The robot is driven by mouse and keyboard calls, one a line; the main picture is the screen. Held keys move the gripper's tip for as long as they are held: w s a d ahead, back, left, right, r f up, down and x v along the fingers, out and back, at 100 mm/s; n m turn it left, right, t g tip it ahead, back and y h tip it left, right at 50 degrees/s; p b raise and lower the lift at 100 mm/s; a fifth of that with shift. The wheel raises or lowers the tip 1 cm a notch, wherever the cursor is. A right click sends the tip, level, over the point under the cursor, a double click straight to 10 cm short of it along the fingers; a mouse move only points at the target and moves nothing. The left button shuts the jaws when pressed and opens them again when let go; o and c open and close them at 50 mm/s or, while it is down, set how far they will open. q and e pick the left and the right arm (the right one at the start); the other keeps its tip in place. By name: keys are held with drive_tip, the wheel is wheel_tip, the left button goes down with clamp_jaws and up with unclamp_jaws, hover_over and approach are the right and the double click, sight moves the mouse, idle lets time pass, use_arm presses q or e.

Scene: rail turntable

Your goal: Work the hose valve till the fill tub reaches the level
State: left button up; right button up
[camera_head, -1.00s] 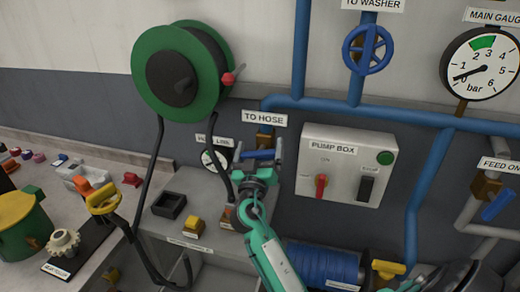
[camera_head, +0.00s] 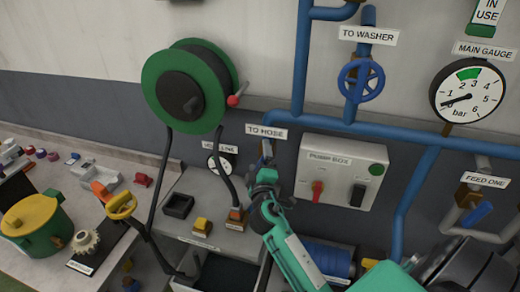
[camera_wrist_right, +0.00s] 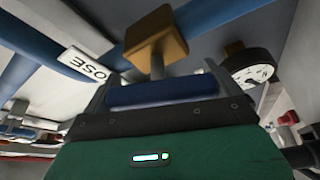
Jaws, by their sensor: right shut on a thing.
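The hose valve sits under the "TO HOSE" sign (camera_head: 266,131) on the blue pipe. My right gripper (camera_head: 265,172) is at this valve and mostly covers it in the head view. In the right wrist view, the blue valve handle (camera_wrist_right: 162,90) lies between my fingers, with the brass valve body (camera_wrist_right: 156,47) just beyond. My right gripper is shut on this handle. A grey open tub (camera_head: 190,272) with a dark inside, likely the fill tub, stands low at the front; its level cannot be read. My left gripper is not in view.
A green hose reel (camera_head: 219,88) hangs at the left. The pump box (camera_head: 342,172) is right of my gripper. The main gauge (camera_head: 468,92) reads low. A small gauge (camera_head: 219,164) is close left of the valve. A yellow-green pot (camera_head: 30,218) stands on the left bench.

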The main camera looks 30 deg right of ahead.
drive_tip(key=shift+n+g+y+p, duration=0.3)
drive_tip(key=shift+n+p, duration=0.8)
drive_tip(key=shift+p, duration=0.3)
drive_tip(key=shift+f, duration=0.1)
drive_tip(key=o, duration=0.6)
drive_tip(key=shift+s+a+f, duration=0.15)
drive_tip(key=shift+s, duration=0.1)
drive_tip(key=shift+r+b+v, duration=0.2)
drive_tip(key=shift+b+v, duration=2.65)
drive_tip(key=shift+v, duration=3.75)
